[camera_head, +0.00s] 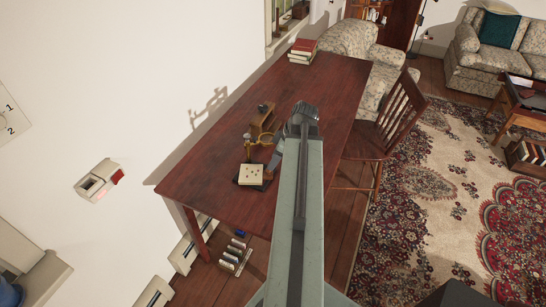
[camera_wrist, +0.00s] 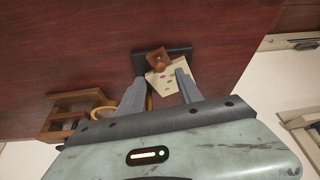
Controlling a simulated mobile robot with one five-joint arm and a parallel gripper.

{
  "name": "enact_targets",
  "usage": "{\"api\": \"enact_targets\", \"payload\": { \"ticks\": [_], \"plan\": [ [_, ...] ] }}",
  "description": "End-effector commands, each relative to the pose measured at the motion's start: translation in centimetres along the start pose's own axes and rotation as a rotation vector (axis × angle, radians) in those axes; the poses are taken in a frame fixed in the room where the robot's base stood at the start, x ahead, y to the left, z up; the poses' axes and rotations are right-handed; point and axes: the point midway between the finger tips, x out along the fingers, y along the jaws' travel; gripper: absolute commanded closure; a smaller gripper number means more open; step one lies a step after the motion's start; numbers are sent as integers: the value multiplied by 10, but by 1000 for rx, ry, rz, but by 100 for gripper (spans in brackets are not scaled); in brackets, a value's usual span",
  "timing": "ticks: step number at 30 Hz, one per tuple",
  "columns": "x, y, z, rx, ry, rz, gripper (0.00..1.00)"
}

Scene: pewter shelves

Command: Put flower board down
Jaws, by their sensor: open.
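The flower board looks like a small cream square with dark dots (camera_head: 251,175) on the desk, left of my arm. It also shows in the wrist view (camera_wrist: 170,86). It lies over or against a flat dark piece (camera_wrist: 178,51); I cannot tell exactly how they touch. My gripper (camera_wrist: 160,77) is open, with one finger on each side of the board's near part. The right finger overlaps the board's edge in the picture; contact is unclear. In the head view my arm hides most of the gripper.
The dark red desk (camera_head: 215,165) has a wooden holder (camera_head: 263,121), a yellow ring-shaped item (camera_head: 256,140) and stacked books (camera_head: 302,50). A small brown block (camera_wrist: 157,59) sits by the board. A wooden chair (camera_head: 396,115) stands at right. The desk's near-left part is bare.

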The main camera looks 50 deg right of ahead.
Motion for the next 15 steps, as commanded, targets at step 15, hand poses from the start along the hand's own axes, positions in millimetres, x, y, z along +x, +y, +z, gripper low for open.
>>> {"api": "enact_targets", "payload": {
  "ticks": [15],
  "plan": [
    [-72,0,1,1,0,1,58]
  ]
}}
